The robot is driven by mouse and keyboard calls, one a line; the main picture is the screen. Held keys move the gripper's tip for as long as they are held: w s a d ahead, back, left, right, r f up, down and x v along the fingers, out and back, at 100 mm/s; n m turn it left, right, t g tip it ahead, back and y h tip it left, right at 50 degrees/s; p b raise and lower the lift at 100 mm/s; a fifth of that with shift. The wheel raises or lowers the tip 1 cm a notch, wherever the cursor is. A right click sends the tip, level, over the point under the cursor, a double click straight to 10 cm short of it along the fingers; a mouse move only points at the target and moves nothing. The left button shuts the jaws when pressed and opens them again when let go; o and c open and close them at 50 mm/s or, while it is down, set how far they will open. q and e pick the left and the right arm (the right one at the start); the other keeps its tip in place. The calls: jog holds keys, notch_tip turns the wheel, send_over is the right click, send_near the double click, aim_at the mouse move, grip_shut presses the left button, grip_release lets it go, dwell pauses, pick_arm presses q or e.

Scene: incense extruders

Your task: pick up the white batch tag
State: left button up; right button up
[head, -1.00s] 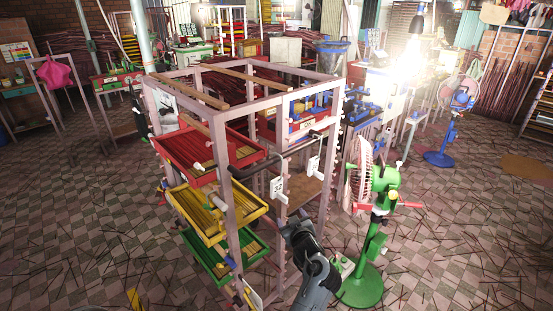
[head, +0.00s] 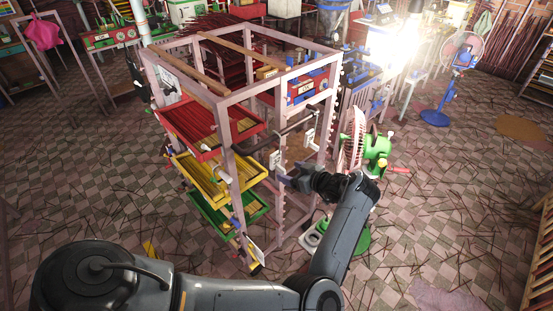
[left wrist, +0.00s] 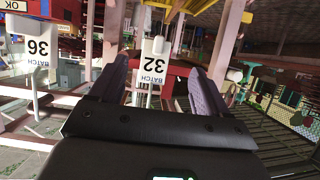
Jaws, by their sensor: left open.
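Two white batch tags hang on the rack's front side. The tag reading "32" (left wrist: 153,62) shows upside down in the left wrist view; in the head view it is the nearer tag (head: 275,160). The tag reading "36" (left wrist: 40,50) is to its left in the wrist view and to its right in the head view (head: 309,138). My left gripper (head: 283,178) is open and empty, with its fingers on either side of the "32" tag in the wrist view. I cannot tell whether the tag is between the fingertips or just beyond them. My right gripper is not in view.
The pinkish rack frame (head: 233,155) holds a red tray (head: 185,135), a yellow tray (head: 200,180) and a green tray (head: 215,213). A dark bar (head: 270,137) runs close above the tags.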

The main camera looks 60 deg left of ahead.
aim_at(281, 167)
pick_arm(q)
jog(key=shift+w+x, duration=0.15)
jog(key=shift+x, duration=1.4)
jog(key=shift+w+x, duration=0.1)
jog(key=shift+x, duration=1.45)
jog(key=shift+f, duration=0.15)
jog(key=shift+c, duration=0.2)
jog(key=c, duration=1.1)
